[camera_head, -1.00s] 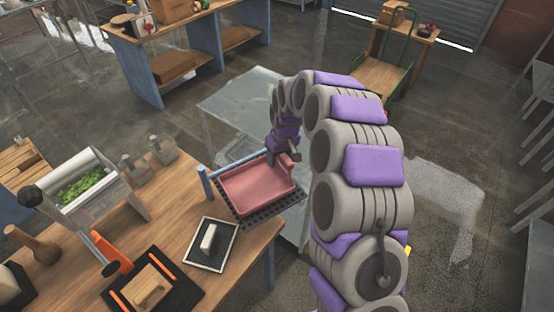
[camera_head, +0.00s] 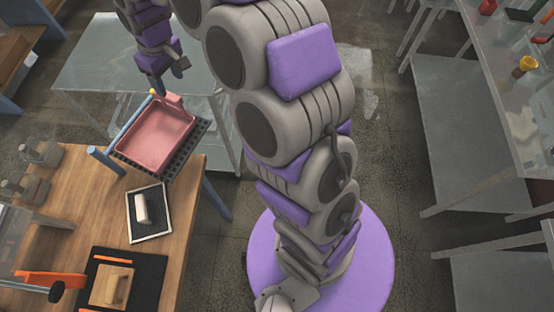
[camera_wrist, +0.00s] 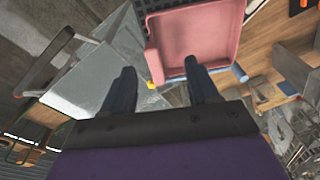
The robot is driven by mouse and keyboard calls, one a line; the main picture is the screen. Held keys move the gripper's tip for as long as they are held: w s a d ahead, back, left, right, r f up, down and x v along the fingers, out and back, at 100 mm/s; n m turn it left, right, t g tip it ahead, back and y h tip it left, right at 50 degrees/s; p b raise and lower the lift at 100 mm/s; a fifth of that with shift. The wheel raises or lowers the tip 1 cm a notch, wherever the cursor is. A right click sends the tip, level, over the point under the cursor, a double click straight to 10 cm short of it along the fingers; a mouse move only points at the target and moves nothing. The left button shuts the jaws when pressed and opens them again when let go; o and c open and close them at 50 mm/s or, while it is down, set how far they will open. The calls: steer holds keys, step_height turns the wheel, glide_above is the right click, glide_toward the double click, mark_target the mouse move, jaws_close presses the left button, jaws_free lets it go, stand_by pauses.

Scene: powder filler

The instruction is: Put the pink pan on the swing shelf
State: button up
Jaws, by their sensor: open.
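The pink pan (camera_head: 158,132) sits on the swing shelf (camera_head: 192,150), a dark perforated plate beside a blue post (camera_head: 105,160) at the corner of the wooden table. The pan covers most of the shelf and looks level.
The wooden table (camera_head: 180,220) bears a framed dark tray (camera_head: 150,225) with a white block and a black mat (camera_head: 150,270) with a wooden block. A grey table (camera_head: 90,85) stands behind the shelf. Floor is open to the right of it.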

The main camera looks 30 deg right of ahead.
steer(key=s+d+r+m+g, duration=0.1)
steer(key=s+d+m, duration=0.1)
steer(key=s, duration=1)
steer(key=s+d+r+m+g, duration=0.1)
steer(key=s+d, duration=0.3)
steer(key=s, duration=0.9)
steer(key=s+d+r+m+h, duration=0.1)
steer(key=s+d+m, duration=0.1)
steer(key=s, duration=1)
steer(key=shift+s+d+m+g, duration=0.25)
steer(key=shift+d+m+g, duration=0.15)
steer(key=shift+d, duration=0.5)
steer(key=shift+a+r, duration=0.1)
steer(key=shift+a, duration=0.05)
